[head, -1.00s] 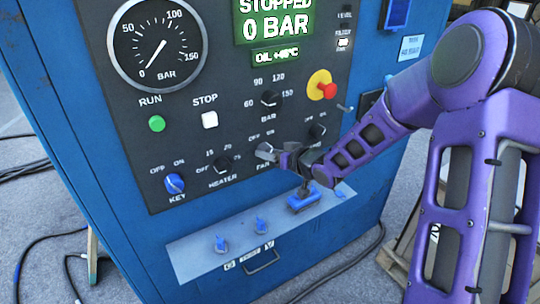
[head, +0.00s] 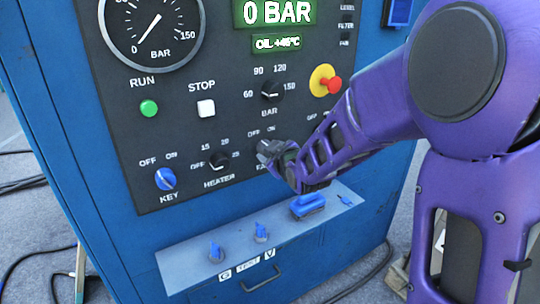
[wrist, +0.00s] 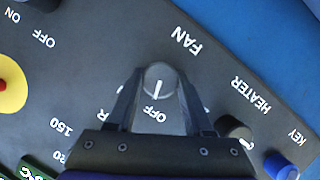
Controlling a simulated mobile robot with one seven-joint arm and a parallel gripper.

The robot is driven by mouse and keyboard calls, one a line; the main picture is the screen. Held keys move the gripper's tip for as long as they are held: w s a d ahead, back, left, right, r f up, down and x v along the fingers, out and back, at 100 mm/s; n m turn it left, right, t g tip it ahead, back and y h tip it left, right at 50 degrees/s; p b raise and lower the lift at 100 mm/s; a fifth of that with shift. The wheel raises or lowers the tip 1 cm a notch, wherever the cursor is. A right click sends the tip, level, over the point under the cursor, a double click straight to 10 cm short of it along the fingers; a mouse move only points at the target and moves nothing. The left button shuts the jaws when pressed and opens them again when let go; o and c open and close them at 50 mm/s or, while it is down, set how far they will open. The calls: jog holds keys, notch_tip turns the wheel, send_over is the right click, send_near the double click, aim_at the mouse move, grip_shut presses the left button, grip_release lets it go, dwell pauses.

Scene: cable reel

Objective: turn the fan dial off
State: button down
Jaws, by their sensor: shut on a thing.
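The fan dial (wrist: 159,77) is a round grey knob with a white pointer line, on the dark control panel. In the wrist view my gripper (wrist: 160,84) has its fingers on both sides of the dial, shut on it. The pointer line points towards the OFF mark (wrist: 155,114). The fan dial's ON mark is hidden in the wrist view. In the head view my gripper (head: 282,152) is at the fan dial (head: 265,150), which it partly covers.
The heater dial (head: 217,160) and blue key switch (head: 165,179) lie to the left. The pressure dial (head: 271,90) and red stop button (head: 333,84) are above. A ledge (head: 225,243) with blue handles (head: 309,205) juts out below.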

jog(key=shift+n+t+h, duration=0.4)
jog(key=shift+n, duration=0.4)
jog(key=shift+c, duration=1.5)
grip_release()
jog(key=shift+s, duration=0.15)
